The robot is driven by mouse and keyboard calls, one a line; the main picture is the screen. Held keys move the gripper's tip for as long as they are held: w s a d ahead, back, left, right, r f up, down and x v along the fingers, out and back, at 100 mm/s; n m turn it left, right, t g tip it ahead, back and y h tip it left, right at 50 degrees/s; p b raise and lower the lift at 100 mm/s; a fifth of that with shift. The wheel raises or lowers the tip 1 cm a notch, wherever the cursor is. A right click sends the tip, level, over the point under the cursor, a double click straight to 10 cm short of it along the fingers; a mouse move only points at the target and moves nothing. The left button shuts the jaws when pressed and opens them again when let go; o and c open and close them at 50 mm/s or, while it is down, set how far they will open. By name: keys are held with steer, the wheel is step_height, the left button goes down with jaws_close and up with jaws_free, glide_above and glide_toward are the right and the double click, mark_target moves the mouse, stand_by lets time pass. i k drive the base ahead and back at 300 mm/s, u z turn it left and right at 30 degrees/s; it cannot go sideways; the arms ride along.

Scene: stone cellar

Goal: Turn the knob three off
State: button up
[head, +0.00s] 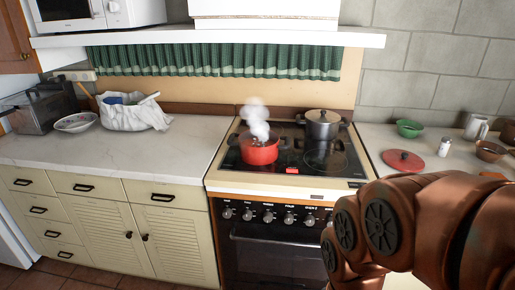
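A row of several dark knobs with pale faces runs along the front panel (258,204) of the stove, below the cooktop. The third knob from the left (268,217) is in plain view. Its setting is too small to read. A red pot (259,150) stands on the front left of the cooktop, with white steam rising from it. A grey lidded pot (322,125) stands at the back right. My bronze arm fills the lower right and covers the right end of the stove front. My gripper is not in view.
The oven door (265,250) is below the knobs. The right counter holds a red lid (403,160), a green bowl (409,128) and a small shaker (444,147). A white bag (133,111) lies on the left counter.

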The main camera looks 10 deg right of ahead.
mark_target(268, 217)
steer(key=u, duration=0.05)
steer(key=k, duration=0.35)
steer(key=u, duration=1)
steer(key=k, duration=1)
steer(key=u, duration=1.1)
steer(key=i, duration=1.4)
steer(key=z, duration=1.25)
steer(key=i, duration=0.35)
steer(key=z, duration=0.25)
